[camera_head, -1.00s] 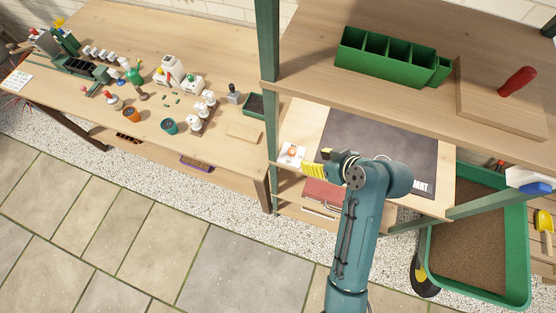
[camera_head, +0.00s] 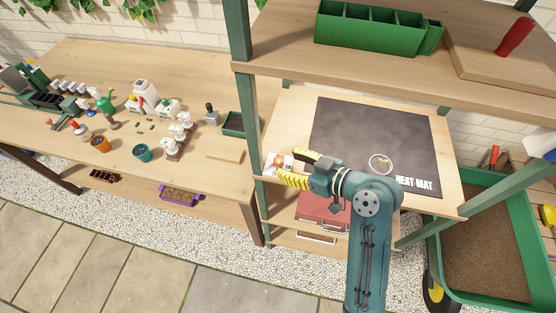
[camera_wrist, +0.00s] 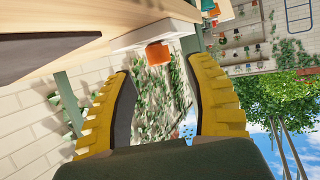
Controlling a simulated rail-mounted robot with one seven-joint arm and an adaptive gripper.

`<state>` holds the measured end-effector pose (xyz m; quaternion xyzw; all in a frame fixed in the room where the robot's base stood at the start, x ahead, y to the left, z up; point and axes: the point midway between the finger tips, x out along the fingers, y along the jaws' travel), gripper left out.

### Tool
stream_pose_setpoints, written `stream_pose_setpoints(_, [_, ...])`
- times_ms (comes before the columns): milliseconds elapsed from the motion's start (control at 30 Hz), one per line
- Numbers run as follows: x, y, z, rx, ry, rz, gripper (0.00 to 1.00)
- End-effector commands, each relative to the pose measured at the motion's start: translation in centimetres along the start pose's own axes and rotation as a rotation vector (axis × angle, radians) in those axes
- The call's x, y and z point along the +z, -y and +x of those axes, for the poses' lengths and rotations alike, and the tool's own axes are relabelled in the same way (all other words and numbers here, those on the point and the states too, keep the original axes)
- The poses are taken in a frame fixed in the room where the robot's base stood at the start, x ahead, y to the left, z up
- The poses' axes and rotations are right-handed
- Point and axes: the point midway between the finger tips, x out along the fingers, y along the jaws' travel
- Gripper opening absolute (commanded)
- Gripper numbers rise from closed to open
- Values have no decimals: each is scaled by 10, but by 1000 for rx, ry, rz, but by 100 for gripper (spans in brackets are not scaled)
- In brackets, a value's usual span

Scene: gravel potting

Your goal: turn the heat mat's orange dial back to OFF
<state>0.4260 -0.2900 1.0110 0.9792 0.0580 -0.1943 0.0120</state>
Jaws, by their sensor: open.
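The heat mat (camera_head: 350,125) lies dark and flat on the shelf board. The orange dial (camera_head: 277,159) sits on a white control box (camera_head: 271,169) at the board's left edge. In the wrist view the dial (camera_wrist: 158,53) shows on the box (camera_wrist: 150,33), ahead of the gap between the fingertips. Its setting is too small to read. My gripper (camera_head: 288,163) has yellow fingers spread apart and pointing at the dial; in the wrist view the gripper (camera_wrist: 160,72) holds nothing. The fingers look short of the dial, but contact is hard to judge.
A pale ring with green inside (camera_head: 381,164) lies on the mat. A green post (camera_head: 252,130) stands left of the box, and an upper shelf (camera_head: 390,70) hangs above. A red case (camera_head: 322,207) sits below. The long bench (camera_head: 210,85) is at left.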

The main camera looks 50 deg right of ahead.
Motion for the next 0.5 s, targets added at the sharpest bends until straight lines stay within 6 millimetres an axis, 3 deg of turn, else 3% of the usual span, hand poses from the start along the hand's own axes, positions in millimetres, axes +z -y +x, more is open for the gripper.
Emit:
stream_pose_setpoints(33, [1,1,12,-4,1,-1,54])
stream_pose_setpoints(200, [1,0,37,-1,1,0,54])
stream_pose_setpoints(500, [0,0,43,1,1,1,54])
